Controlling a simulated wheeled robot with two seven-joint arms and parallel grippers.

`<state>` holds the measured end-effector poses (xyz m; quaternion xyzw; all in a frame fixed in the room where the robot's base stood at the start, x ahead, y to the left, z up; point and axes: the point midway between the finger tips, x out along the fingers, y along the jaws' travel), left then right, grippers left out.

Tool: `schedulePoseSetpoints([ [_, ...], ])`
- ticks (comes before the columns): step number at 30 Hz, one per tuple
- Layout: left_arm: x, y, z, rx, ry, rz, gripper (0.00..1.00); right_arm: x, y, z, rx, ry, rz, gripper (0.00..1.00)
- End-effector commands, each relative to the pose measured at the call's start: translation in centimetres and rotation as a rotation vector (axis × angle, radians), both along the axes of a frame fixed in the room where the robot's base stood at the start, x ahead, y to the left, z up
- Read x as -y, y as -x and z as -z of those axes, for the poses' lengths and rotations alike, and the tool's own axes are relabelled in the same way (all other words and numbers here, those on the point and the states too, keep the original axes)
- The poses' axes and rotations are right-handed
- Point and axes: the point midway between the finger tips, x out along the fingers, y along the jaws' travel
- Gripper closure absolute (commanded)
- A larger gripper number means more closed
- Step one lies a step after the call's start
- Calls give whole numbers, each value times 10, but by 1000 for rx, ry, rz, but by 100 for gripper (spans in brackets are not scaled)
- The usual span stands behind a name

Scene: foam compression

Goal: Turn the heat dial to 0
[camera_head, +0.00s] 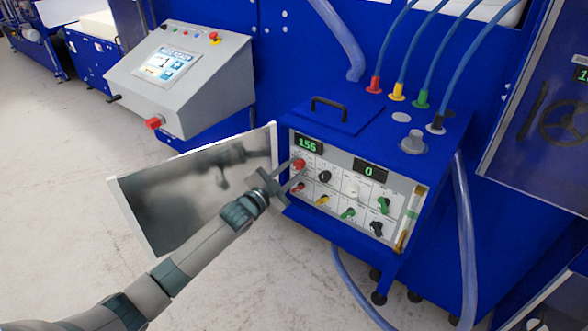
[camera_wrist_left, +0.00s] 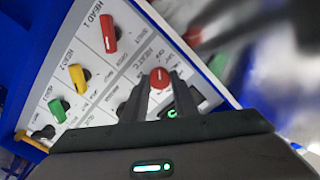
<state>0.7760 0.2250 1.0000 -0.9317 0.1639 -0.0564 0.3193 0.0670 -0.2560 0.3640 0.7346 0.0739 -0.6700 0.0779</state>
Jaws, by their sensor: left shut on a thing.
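The control panel (camera_head: 335,205) is the white face of a blue cabinet. The red heat dial (camera_head: 299,163) is at its upper left, below a green display (camera_head: 308,144) reading 155. My left gripper (camera_head: 294,174) reaches it from the lower left. In the left wrist view the red dial (camera_wrist_left: 160,77), beside the printing "HEAT C", sits between the fingertips of my left gripper (camera_wrist_left: 159,92), which is shut on it. The dial's lower part is hidden by the fingers. My right gripper is not in view.
A second display (camera_head: 369,171) reads 0. Several black, white, red, yellow and green knobs share the panel, close to the fingers. The cabinet's open door (camera_head: 195,190) stands left of the panel, behind my left arm. A grey console (camera_head: 180,80) stands further left.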

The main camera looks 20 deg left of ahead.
Motion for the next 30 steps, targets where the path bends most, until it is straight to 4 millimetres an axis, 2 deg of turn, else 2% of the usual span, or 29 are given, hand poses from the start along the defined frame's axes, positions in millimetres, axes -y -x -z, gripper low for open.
schedulePoseSetpoints([
  [9, 0, 0, 2, -5, 3, 0, 96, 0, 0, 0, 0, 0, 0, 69],
  [10, 0, 0, 2, -5, 3, 0, 69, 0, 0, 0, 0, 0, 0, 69],
  [12, 0, 0, 2, -4, 3, 0, 55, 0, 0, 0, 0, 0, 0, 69],
  [23, 0, 1, 1, -2, 1, 0, 55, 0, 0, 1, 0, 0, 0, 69],
  [30, -6, 15, 3, -3, 0, -1, 55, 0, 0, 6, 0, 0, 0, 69],
])
